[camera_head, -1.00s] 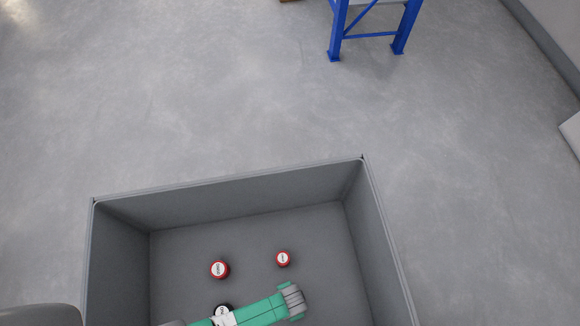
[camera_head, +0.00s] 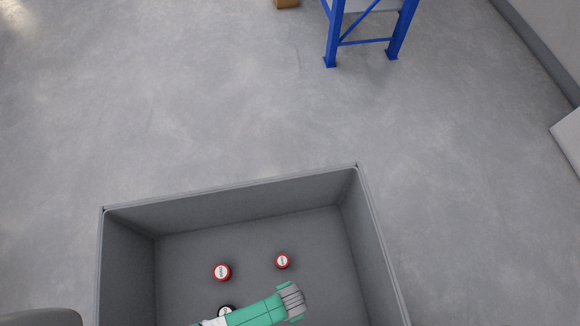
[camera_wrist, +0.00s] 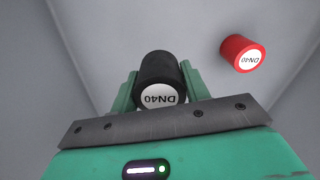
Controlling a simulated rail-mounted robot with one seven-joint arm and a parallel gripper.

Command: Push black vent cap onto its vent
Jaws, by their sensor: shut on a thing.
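In the wrist view a black cap (camera_wrist: 160,82) with a white DN40 label sits between the two green fingers of my gripper (camera_wrist: 158,92), which is shut on it. The label faces the camera. In the head view a black cap (camera_head: 226,309) with a white label shows at the bottom, partly hidden by my green and grey arm; I cannot tell whether it is the same cap. No vent can be made out in either view.
A grey open-topped bin (camera_head: 240,190) has two red caps, one on the left (camera_head: 222,272) and one on the right (camera_head: 282,261). One red cap (camera_wrist: 243,53) shows right of my gripper in the wrist view. A blue-legged rack (camera_head: 365,40) stands beyond clear floor.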

